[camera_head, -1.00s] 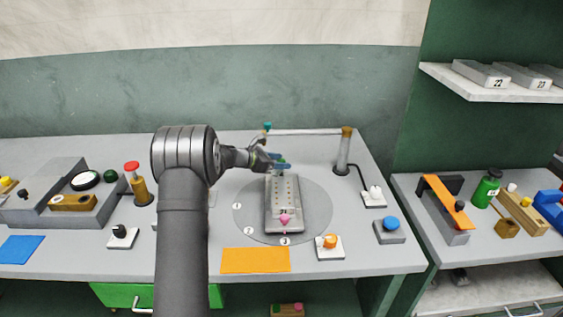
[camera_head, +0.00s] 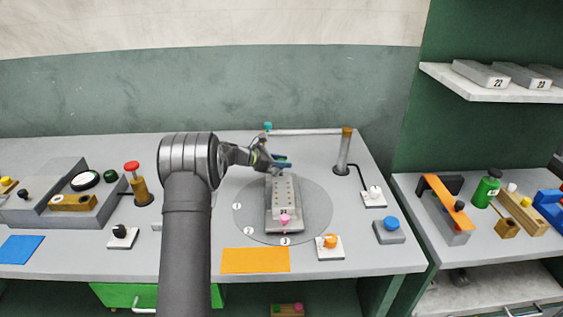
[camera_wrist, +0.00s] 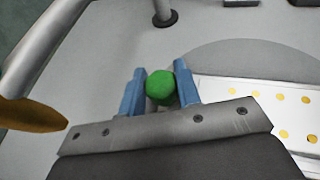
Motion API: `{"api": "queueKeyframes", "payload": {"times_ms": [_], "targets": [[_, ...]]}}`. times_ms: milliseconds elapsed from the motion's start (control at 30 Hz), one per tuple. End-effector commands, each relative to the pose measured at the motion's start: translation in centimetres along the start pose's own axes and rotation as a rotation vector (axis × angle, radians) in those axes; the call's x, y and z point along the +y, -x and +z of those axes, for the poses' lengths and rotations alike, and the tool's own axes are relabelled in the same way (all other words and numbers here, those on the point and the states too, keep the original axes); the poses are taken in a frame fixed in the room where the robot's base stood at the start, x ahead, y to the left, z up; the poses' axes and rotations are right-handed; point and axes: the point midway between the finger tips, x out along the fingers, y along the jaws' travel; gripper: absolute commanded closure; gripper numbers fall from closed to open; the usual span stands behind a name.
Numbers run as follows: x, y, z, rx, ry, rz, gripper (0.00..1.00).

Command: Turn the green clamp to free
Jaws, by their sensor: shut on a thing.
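The green clamp (camera_wrist: 160,87) shows in the wrist view as a round green knob between the two blue fingers of my gripper (camera_wrist: 158,92). My gripper is shut on it. In the head view my gripper (camera_head: 283,163) is at the far end of the pale plate (camera_head: 284,197) with tan dots, and the green clamp is hidden there. The plate lies on a round grey turntable (camera_head: 318,211). A pink clamp (camera_head: 284,219) is at the plate's near end. The green clamp's lower part is hidden, so I cannot tell its setting.
A post (camera_head: 343,153) with a horizontal bar stands behind and right of the plate, close to my gripper. An orange mat (camera_head: 255,260) and a base with an orange knob (camera_head: 329,246) lie in front. A blue button (camera_head: 391,224) is to the right.

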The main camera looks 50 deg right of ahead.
Motion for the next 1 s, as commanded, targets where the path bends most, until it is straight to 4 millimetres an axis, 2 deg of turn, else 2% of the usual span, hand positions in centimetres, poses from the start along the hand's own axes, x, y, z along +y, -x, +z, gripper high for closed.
{"api": "queueKeyframes", "payload": {"times_ms": [400,833,867,933,1000], "targets": [[0.04,-0.06,0.08,0.000,-0.101,-0.241,0.93],[-0.01,0.05,0.10,0.001,-0.111,-0.264,0.92],[-0.01,0.05,0.09,0.001,-0.111,-0.264,0.64],[-0.01,0.05,0.08,0.001,-0.110,-0.264,0.50],[-0.02,0.05,0.06,0.001,-0.110,-0.264,0.48]]}}
